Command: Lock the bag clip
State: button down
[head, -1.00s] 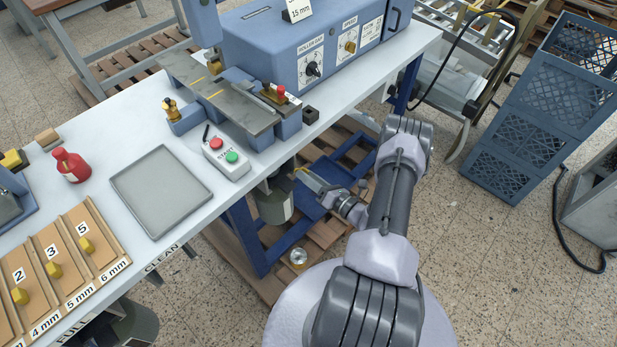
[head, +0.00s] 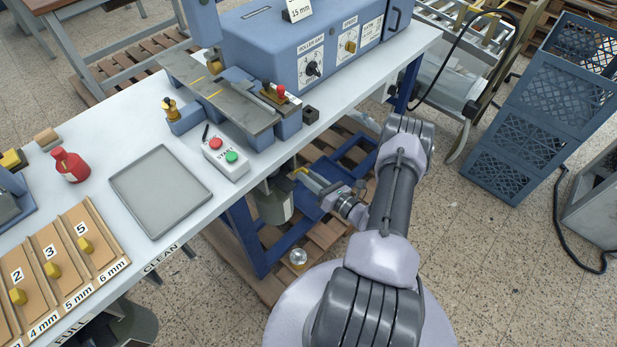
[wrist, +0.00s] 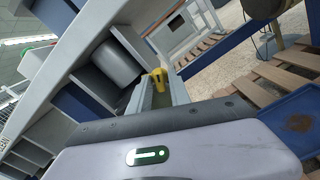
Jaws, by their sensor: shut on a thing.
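My gripper (head: 308,178) reaches in low under the edge of the white worktable, beside the grey bin (head: 274,206). In the wrist view, my gripper's fingers (wrist: 159,92) are shut on a small yellow piece (wrist: 158,78), which I take for the bag clip. In the head view a bit of yellow (head: 301,171) shows at the fingertips near the bin's top. Most of the clip is hidden by the fingers, and I cannot tell whether it is locked. No bag can be made out clearly.
The worktable (head: 190,232) overhangs the gripper, with the blue stamping machine (head: 290,55) on it. Blue table legs (head: 245,237) and a wooden pallet (head: 318,238) are close to the arm. A small round metal object (head: 298,257) lies below. Blue crates (head: 540,110) stand at the right.

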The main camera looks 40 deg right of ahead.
jog(key=n, duration=0.5)
dwell(0.6)
jog(key=c, duration=1.5)
grip_release()
jog(key=shift+o, duration=0.2)
jog(key=s+d+p, duration=0.1)
jog(key=s+p, duration=0.1)
jog(key=s, duration=1.5)
jog(key=shift+s+d, duration=0.2)
jog(key=shift+n, duration=0.3)
